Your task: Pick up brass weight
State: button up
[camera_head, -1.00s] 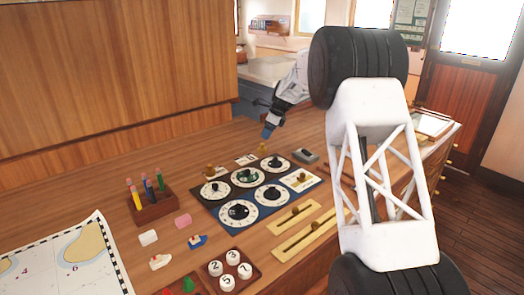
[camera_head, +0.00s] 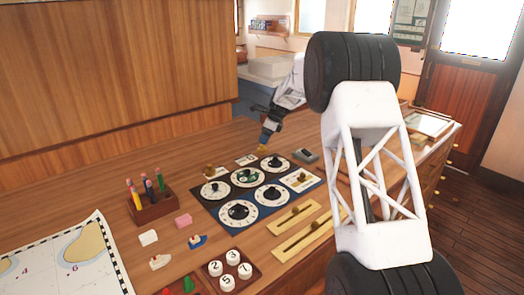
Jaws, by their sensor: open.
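A small brass weight (camera_head: 262,149) stands on the wooden desk at the back edge of the dial panel. My gripper (camera_head: 265,140) is open and points down right above it. A second small brass piece (camera_head: 210,170) stands to the left, at the panel's back left corner.
The dial panel (camera_head: 229,199) with several dials lies in front of my gripper. A grey box (camera_head: 305,155) sits just right. A pen holder (camera_head: 154,207), small blocks, a chart (camera_head: 50,270) and a number tray (camera_head: 252,284) lie nearer. Brass slider plates (camera_head: 293,219) lie front right.

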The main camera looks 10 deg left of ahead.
jog(key=shift+x, duration=2.45)
jog(key=shift+d+f, duration=0.1)
jog(key=c, duration=1.1)
jog(key=shift+r, duration=5.05)
jog(key=shift+s, duration=0.1)
jog(key=s+a+f, duration=0.1)
jog(key=s+a, duration=0.1)
jog(key=s, duration=0.1)
jog(key=s+a, duration=0.3)
jog(key=s+a+f, duration=0.1)
jog(key=s+a, duration=0.1)
jog(key=s, duration=0.1)
jog(key=shift+a+f, duration=0.35)
